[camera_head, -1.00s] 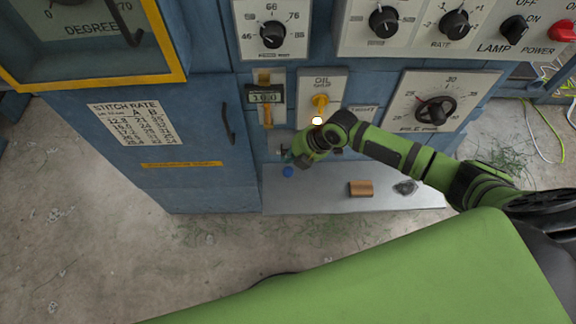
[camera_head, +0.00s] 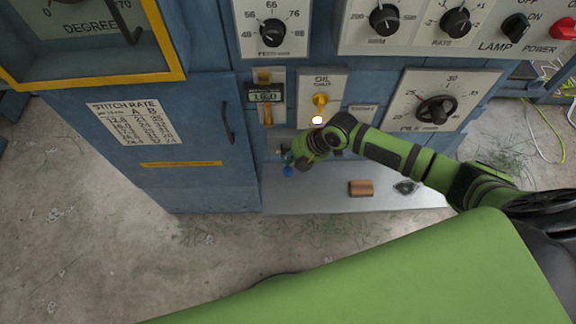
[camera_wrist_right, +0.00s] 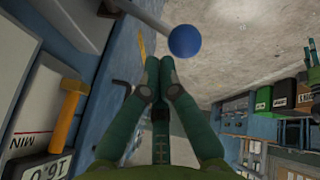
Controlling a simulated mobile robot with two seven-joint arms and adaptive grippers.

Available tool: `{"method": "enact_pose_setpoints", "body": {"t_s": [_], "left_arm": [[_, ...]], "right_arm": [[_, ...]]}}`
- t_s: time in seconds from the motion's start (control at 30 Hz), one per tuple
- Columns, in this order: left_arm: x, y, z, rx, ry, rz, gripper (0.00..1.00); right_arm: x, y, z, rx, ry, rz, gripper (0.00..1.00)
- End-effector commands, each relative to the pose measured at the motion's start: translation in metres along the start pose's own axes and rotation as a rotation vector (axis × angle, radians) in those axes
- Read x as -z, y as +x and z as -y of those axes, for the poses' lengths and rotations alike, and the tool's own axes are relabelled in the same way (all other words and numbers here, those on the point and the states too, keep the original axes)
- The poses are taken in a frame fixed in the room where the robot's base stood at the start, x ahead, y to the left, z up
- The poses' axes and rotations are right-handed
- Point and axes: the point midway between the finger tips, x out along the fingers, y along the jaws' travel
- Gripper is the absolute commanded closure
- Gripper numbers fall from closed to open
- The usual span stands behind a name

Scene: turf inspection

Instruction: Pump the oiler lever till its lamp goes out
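The oiler lever shows in the right wrist view as a grey rod (camera_wrist_right: 138,12) ending in a blue ball knob (camera_wrist_right: 185,40). In the head view the blue knob (camera_head: 288,171) shows low on the machine front, above the grey shelf, and my wrist hides most of the rod. The lamp (camera_head: 317,121) under the oil plate (camera_head: 336,84) glows bright. My right gripper (camera_wrist_right: 159,66) is shut, its fingertips together with nothing seen between them. The fingertips are beside the knob in the wrist picture; whether they touch it I cannot tell. My left gripper is not in view.
A yellow knob (camera_head: 320,101) sits just above the lamp. A display with a yellow handle (camera_head: 268,115) is to its left, a dial (camera_head: 436,110) to its right. A brown block (camera_head: 361,188) and a dark grey item (camera_head: 406,187) lie on the shelf (camera_head: 320,199).

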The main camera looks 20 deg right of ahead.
Motion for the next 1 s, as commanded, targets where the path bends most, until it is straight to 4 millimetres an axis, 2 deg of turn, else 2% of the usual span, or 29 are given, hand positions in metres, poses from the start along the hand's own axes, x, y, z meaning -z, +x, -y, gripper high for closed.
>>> {"method": "enact_pose_setpoints", "body": {"t_s": [1.0], "left_arm": [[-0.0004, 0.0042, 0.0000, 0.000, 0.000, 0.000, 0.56]], "right_arm": [[0.0000, 0.0060, 0.0067, 0.002, 0.000, 0.000, 1.00]]}}
